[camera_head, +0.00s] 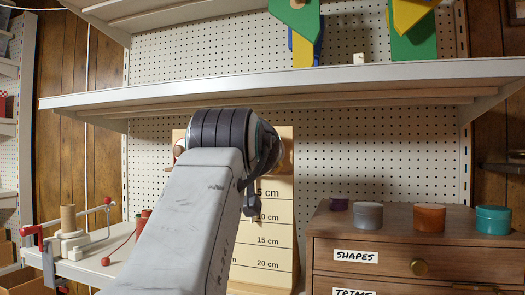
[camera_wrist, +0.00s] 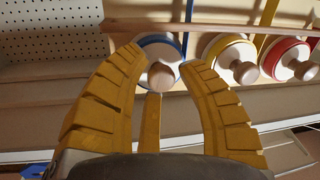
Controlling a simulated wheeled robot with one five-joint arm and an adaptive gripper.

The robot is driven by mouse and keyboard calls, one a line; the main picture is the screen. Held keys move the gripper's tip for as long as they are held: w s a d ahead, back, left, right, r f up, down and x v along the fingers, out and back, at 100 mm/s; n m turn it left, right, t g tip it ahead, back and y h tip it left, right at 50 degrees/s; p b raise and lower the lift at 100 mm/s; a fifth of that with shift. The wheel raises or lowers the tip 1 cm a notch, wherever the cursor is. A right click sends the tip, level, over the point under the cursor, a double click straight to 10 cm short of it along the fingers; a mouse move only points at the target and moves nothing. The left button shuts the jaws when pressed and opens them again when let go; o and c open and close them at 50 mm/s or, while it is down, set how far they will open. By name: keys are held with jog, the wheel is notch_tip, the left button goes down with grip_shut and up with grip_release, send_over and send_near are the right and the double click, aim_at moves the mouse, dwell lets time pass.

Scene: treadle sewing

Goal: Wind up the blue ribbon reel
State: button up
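The blue reel (camera_wrist: 148,43) shows in the wrist view as a white disc with a blue rim and a round wooden knob (camera_wrist: 163,77) on its front. A narrow blue ribbon (camera_wrist: 189,40) runs from its right side towards the top of the picture. In the head view my grey arm hides the gripper and the blue reel. A board (camera_head: 269,241) marked in centimetres shows behind the arm.
A yellow reel (camera_wrist: 220,46) and a red reel (camera_wrist: 280,49) sit to the right of the blue one. A shelf (camera_head: 300,86) crosses above my arm. A wooden drawer cabinet (camera_head: 425,246) with several round tins stands right. A clamped winder (camera_head: 68,240) stands left.

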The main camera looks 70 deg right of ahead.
jog(key=s+a, duration=0.2)
jog(key=a, duration=0.9)
jog(key=shift+a+r, duration=0.2)
jog(key=shift+r, duration=0.05)
jog(key=shift+o, duration=1.3)
jog(key=shift+r, duration=0.1)
jog(key=shift+r+p, duration=0.35)
jog(key=shift+p, duration=0.1)
notch_tip(320, 180, up, 5)
jog(key=a+p, duration=0.2)
jog(key=p, duration=0.4)
jog(key=d+f+m+y+p, duration=0.1)
jog(key=d+f+m+p, duration=0.15)
jog(key=d+f, duration=0.5)
jog(key=shift+m+h, duration=0.55)
jog(key=shift+h, duration=0.25)
jog(key=shift+w+d+r+p, duration=0.15)
jog(key=shift+w+d, duration=0.2)
jog(key=shift+d, duration=0.65)
jog(key=shift+w+d+r+p, duration=0.1)
jog(key=shift+w+d, duration=0.25)
jog(key=shift+d, duration=0.65)
jog(key=shift+w+d+r+p, duration=0.15)
jog(key=shift+w+d, duration=0.2)
jog(key=shift+d, duration=0.65)
